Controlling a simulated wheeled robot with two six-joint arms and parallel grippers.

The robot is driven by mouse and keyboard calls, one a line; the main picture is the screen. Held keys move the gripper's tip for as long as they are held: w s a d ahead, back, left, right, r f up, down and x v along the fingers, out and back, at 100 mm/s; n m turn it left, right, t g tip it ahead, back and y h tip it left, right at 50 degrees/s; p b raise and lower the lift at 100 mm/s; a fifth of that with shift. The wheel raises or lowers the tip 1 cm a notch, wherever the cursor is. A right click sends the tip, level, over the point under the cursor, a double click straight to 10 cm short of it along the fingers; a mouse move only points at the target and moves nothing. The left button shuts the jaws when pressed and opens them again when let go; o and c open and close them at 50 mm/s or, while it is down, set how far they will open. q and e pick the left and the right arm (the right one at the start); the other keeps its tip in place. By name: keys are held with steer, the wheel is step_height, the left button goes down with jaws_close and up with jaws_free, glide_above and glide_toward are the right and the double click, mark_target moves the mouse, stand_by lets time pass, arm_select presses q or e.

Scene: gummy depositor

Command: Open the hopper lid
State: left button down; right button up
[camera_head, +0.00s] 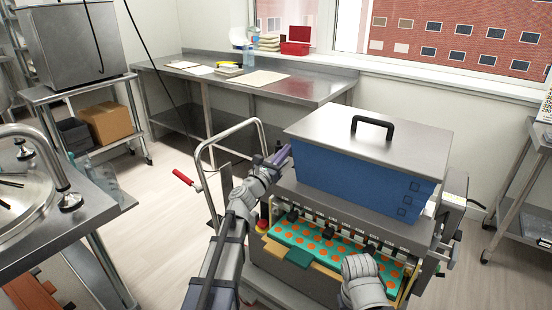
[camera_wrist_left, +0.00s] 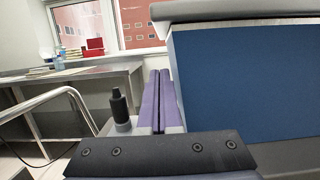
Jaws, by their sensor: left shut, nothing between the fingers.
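The hopper lid (camera_head: 340,133) is a flat grey plate with a black handle (camera_head: 372,126) on top. It lies level and closed on the blue hopper (camera_head: 350,180) of the depositor. My left gripper (camera_head: 279,156) is beside the hopper's left wall, just below the lid's left edge. In the left wrist view its purple fingers (camera_wrist_left: 161,100) are shut with nothing between them. That view shows the blue hopper wall (camera_wrist_left: 235,85) to their right and the lid's edge (camera_wrist_left: 235,10) above. Part of my right arm shows low in front of the machine; its fingers are not visible.
A tray of orange gummies in a teal mould (camera_head: 312,243) sits at the machine's front. A metal cart handle (camera_head: 228,132) stands to the left of the machine. A steel table (camera_head: 240,84) is behind, and another table (camera_head: 535,200) is at right.

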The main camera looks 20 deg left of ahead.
step_height(320, 180, up, 4)
steer(key=p, duration=0.3)
steer(key=shift+p, duration=0.4)
steer(key=shift+r, duration=0.1)
